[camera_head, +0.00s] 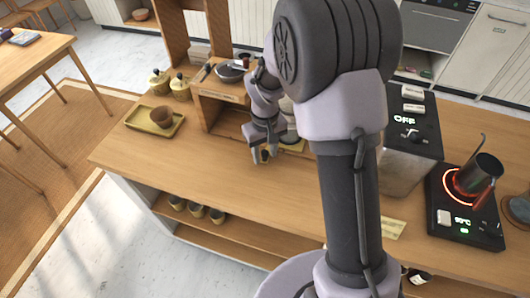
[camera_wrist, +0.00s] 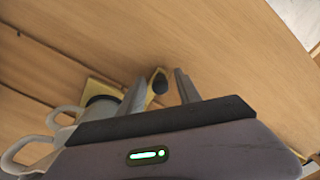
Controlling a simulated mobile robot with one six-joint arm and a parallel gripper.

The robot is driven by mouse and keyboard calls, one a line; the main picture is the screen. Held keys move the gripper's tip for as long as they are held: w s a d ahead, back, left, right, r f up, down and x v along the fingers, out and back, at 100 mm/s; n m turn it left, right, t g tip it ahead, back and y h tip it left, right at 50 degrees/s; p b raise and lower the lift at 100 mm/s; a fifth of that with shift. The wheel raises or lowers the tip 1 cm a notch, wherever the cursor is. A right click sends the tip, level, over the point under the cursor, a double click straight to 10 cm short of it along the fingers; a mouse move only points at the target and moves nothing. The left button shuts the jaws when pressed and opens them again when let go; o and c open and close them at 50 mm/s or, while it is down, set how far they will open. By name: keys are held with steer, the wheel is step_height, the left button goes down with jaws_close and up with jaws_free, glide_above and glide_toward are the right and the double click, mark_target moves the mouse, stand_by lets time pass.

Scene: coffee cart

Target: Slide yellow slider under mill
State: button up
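The yellow slider shows in the wrist view as a narrow yellow end (camera_wrist: 152,73) with a dark round knob (camera_wrist: 160,83). It also shows by my fingertips in the head view (camera_head: 265,156). My gripper (camera_head: 262,158) points down at the counter. In the wrist view its two fingers (camera_wrist: 158,84) stand apart on either side of the knob, with gaps visible. Whether either finger touches it I cannot tell. A grey body with pale ring-shaped handles (camera_wrist: 64,118), possibly the mill, is at the lower left of the wrist view, partly hidden. In the head view my arm covers most of that area.
A wooden shelf unit (camera_head: 222,97) stands behind my gripper, with a dark pan (camera_head: 230,72) on it. A yellow tray (camera_head: 137,121) with a brown bowl (camera_head: 161,116) is left. A black scale or heater (camera_head: 462,218) is right. The front counter (camera_head: 215,180) is clear.

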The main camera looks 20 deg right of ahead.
jaws_close()
stand_by(1.2)
